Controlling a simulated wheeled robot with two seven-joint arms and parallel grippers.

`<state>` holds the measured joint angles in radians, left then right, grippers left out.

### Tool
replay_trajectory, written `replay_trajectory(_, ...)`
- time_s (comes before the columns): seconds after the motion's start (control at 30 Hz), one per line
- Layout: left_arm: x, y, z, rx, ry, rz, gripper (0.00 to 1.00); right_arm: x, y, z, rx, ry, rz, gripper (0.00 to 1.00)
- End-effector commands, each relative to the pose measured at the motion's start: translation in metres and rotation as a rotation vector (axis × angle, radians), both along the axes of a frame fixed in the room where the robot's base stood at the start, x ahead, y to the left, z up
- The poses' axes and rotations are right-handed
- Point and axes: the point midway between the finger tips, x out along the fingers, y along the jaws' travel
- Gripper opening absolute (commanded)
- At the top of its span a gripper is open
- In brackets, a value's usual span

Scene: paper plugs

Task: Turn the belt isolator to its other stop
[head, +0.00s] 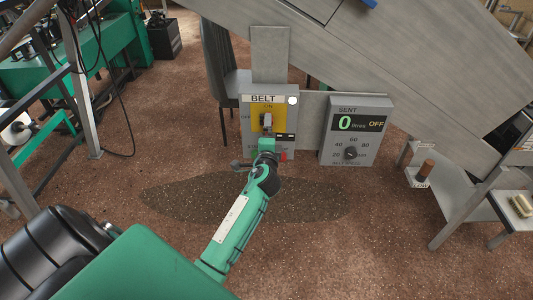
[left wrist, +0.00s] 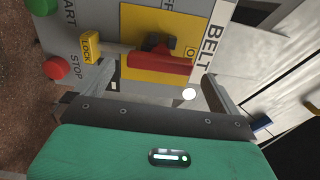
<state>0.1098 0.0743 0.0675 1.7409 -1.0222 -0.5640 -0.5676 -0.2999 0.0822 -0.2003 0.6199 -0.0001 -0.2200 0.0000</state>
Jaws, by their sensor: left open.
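The belt isolator (head: 266,121) is a handle on a yellow plate on the grey BELT box (head: 285,150). In the left wrist view its red handle (left wrist: 160,63) lies along the box's upright direction, its end near the ON mark. The OFF mark is to the side, on the left in the head view. My left gripper (left wrist: 160,85) is open, in front of the box, with its fingers apart on either side of the handle's length. I cannot tell whether either finger touches it. In the head view the gripper (head: 264,150) partly covers the box's lower part. My right gripper is out of view.
A yellow LOCK tag (left wrist: 91,46), a red STOP button (left wrist: 55,67) and a green button (left wrist: 42,5) sit beside the isolator. A second box (head: 355,130) with a dial and a display reading 0 and OFF stands to the right. A metal stand (head: 470,210) is farther right.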

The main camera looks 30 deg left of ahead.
Motion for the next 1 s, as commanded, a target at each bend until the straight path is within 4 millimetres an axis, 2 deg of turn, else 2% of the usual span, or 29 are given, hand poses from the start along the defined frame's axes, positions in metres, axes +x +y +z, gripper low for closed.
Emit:
replay_trajectory(0.03,-0.011,-0.006,-0.005,-0.001,0.000,-0.001,1.00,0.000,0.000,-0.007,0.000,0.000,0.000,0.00)
replay_trajectory(0.3,-0.059,-0.036,-0.004,-0.001,0.000,0.000,1.00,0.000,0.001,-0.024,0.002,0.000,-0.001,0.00)
replay_trajectory(0.5,-0.081,-0.050,-0.003,0.000,0.001,-0.001,1.00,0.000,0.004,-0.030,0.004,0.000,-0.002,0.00)
replay_trajectory(1.0,-0.087,-0.053,0.000,0.001,0.001,0.000,1.00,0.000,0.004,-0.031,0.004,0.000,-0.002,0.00)
